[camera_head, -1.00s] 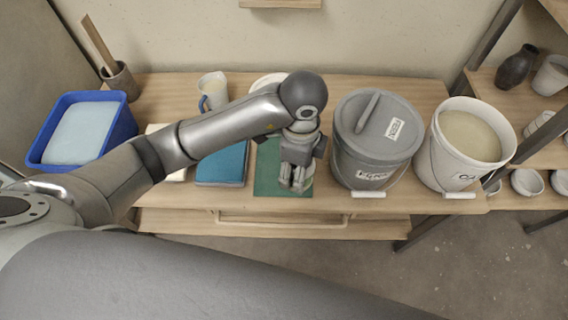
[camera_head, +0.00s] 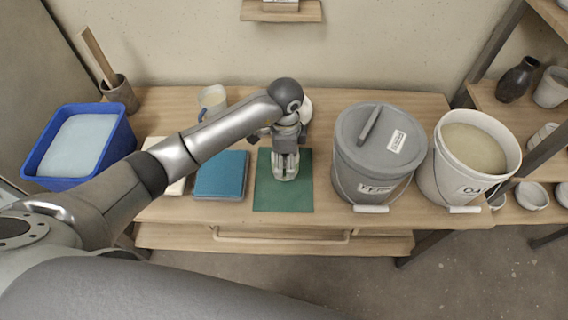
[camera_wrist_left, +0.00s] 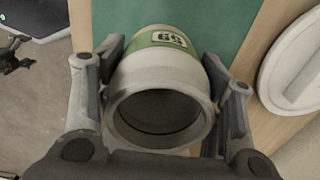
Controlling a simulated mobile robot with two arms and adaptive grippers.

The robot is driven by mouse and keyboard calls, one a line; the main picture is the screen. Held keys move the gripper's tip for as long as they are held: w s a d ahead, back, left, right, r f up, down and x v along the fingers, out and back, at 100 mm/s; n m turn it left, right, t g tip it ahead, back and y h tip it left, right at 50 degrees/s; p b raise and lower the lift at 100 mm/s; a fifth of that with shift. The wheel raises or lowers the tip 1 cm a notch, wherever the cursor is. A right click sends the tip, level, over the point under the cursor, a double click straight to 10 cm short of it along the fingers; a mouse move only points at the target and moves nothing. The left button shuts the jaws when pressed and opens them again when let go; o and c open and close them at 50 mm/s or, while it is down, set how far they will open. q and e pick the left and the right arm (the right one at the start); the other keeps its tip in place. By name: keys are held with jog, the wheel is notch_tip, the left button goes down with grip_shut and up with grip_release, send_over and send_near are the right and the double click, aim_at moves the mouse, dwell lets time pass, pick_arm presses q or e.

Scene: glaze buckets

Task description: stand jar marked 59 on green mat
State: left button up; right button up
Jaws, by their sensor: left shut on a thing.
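My left gripper (camera_head: 286,150) is over the green mat (camera_head: 285,199) and shut on a pale jar (camera_head: 285,173). In the left wrist view the jar (camera_wrist_left: 158,85) sits between the two fingers, its open mouth toward the camera. A green band with a white label shows upside down on its side and seems to read 59. The mat also shows behind it in the left wrist view (camera_wrist_left: 215,22). I cannot tell whether the jar's base touches the mat.
A grey lidded bucket (camera_head: 375,150) and an open white bucket (camera_head: 440,180) stand right of the mat.

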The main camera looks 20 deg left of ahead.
pick_arm(q)
jog(key=shift+w+a+f, duration=0.3)
jog(key=shift+w+f, duration=0.25)
jog(key=shift+f, duration=1.75)
jog(key=shift+f, duration=0.15)
jog(key=o, duration=1.3)
jog(key=shift+c, duration=0.2)
notch_tip(320, 180, up, 12)
